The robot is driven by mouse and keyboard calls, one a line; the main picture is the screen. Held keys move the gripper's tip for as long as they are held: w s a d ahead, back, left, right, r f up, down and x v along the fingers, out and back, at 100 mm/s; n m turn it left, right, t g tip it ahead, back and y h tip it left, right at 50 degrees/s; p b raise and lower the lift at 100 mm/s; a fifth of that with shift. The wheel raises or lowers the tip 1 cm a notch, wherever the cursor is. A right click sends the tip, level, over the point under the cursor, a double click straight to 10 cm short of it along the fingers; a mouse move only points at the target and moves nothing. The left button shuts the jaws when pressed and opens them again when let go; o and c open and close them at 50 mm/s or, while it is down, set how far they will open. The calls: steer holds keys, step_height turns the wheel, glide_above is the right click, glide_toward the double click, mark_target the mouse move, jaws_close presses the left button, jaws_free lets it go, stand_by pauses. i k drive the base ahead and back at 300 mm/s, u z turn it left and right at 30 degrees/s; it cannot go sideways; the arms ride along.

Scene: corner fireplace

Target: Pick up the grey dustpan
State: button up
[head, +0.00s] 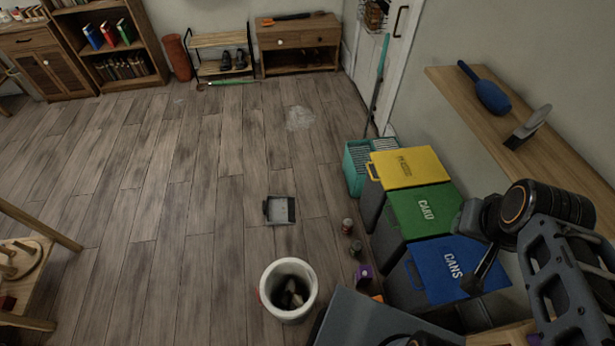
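The grey dustpan (281,210) lies flat on the wooden floor near the middle of the head view, with a short dark handle on its left side. Nothing touches it. My arm comes in from the right edge, and my gripper (482,270) appears over the blue-lidded bin, well to the right of the dustpan. Its fingers are small and dark, seen from a poor angle, so I cannot tell whether they are open or shut.
A white bucket (288,290) with dark contents stands in front of the dustpan. Bins with yellow (408,167), green (425,210) and blue (455,268) lids line the right. Floor left of the dustpan is clear.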

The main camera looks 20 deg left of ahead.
mark_target(274, 210)
steer(key=u, duration=1)
steer(key=k, duration=1.3)
steer(key=u, duration=1.45)
steer(key=i, duration=3.25)
steer(key=z, duration=1.4)
steer(key=i, duration=1.3)
steer(key=z, duration=0.85)
